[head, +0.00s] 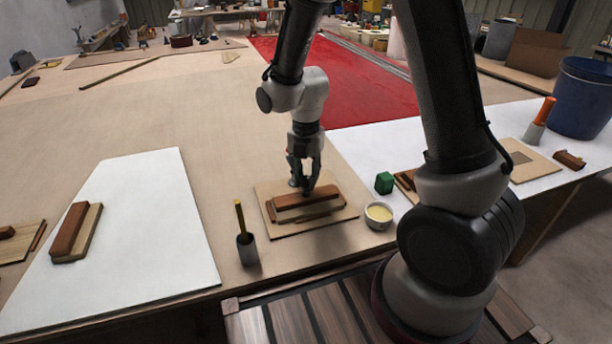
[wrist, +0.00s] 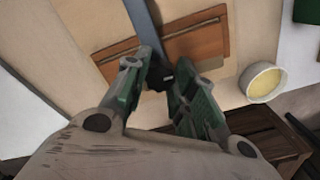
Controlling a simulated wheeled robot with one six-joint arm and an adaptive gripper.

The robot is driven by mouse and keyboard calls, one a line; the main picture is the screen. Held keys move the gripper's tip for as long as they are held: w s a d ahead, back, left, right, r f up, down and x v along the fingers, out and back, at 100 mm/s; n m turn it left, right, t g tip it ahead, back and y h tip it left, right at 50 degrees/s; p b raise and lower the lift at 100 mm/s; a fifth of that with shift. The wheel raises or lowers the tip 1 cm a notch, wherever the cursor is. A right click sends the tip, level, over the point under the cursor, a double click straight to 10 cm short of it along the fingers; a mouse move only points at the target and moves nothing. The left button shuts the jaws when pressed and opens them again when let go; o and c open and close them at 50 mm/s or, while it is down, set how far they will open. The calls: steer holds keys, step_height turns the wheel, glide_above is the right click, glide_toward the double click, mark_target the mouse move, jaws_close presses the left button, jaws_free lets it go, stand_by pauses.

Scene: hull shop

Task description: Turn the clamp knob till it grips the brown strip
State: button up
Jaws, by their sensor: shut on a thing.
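The brown strip (head: 322,195) lies along a paler wood piece on a thin board (head: 285,232) on the bench. In the wrist view the brown strip (wrist: 200,42) runs behind a grey clamp bar (wrist: 143,20) that crosses it. My gripper (head: 305,184) is above the strip, pointing down. In the wrist view the fingers of my gripper (wrist: 163,72) close around the dark clamp knob (wrist: 158,80) at the bar's near end. The fingers hide much of the clamp, so I cannot tell whether its jaw touches the strip.
A bowl of yellow stuff (head: 379,215) and a green block (head: 384,183) stand right of the board. A grey cup with a yellow stick (head: 247,248) stands to its left. Another two-tone wood block (head: 77,232) lies on the white sheet (head: 150,240). Bare bench lies behind.

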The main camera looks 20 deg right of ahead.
steer(key=m, duration=3.9)
steer(key=shift+m, duration=0.3)
